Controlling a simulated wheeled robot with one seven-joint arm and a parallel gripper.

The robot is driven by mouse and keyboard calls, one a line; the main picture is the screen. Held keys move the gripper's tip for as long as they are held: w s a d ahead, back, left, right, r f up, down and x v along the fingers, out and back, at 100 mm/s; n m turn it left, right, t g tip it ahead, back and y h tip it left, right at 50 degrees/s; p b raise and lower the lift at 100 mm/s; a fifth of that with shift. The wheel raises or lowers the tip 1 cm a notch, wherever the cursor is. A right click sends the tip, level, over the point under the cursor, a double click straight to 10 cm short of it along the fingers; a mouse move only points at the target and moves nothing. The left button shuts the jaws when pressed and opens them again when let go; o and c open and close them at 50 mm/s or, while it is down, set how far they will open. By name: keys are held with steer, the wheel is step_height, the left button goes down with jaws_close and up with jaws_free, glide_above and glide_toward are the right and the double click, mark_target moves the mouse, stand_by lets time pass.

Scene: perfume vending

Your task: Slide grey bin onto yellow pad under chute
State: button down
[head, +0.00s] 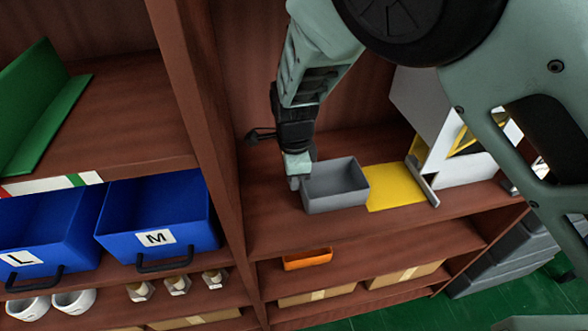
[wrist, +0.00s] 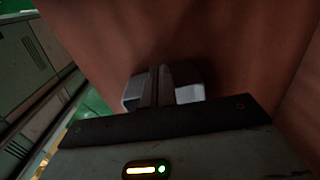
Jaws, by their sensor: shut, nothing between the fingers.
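The grey bin (head: 336,186) is an open, empty box on the wooden shelf in the head view. The yellow pad (head: 394,187) lies flat just right of the bin, and the bin's right side is at the pad's left edge. The chute (head: 440,140) seems to be the white and yellow unit at the right of the pad. My gripper (head: 295,182) points down at the bin's left side, shut and empty. I cannot tell whether it touches the bin. The wrist view shows the closed fingers (wrist: 161,88) against brown wood; the bin is not clear there.
A wooden divider (head: 205,120) stands left of my gripper. Blue bins marked L (head: 30,230) and M (head: 158,215) sit left of it. A grey metal strip (head: 423,182) borders the pad's right side. An orange tray (head: 307,259) is on the shelf below.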

glide_above(356, 187)
steer(key=shift+d+p, duration=0.1)
steer(key=shift+p, duration=0.25)
stand_by(0.4)
